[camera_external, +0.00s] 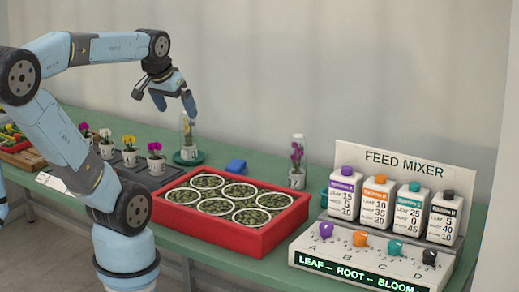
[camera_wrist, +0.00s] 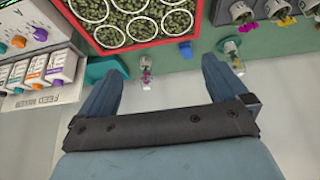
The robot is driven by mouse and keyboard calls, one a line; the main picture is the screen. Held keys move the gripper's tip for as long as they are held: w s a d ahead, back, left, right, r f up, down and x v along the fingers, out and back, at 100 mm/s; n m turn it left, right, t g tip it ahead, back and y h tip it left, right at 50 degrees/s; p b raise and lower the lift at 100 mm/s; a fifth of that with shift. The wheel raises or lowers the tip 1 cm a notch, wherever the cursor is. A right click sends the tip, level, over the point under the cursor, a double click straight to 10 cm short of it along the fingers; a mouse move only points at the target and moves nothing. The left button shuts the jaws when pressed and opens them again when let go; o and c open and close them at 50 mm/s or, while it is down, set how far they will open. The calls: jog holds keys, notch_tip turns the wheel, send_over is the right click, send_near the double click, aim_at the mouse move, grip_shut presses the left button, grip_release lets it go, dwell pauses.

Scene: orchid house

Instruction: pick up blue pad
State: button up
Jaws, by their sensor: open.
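The blue pad (camera_external: 236,166) is a small blue block lying on the green bench, just behind the red tray's back edge. It stands between two flowers under clear covers. In the wrist view the blue pad (camera_wrist: 185,50) shows at the tray's edge, beyond my fingertips and between their lines. My gripper (camera_external: 176,110) is open and empty, in the air up and to the left of the pad.
The red tray (camera_external: 243,241) holds several round pots. A covered yellow flower (camera_external: 187,132) stands on a green saucer below my gripper. A covered purple flower (camera_external: 297,158) stands right of the pad. Feed bottles and the mixer (camera_external: 390,160) are farther right. Potted flowers stand at left.

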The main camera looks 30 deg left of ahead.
jog(key=shift+s+f, duration=0.5)
jog(key=shift+s, duration=0.15)
jog(key=shift+w, duration=0.1)
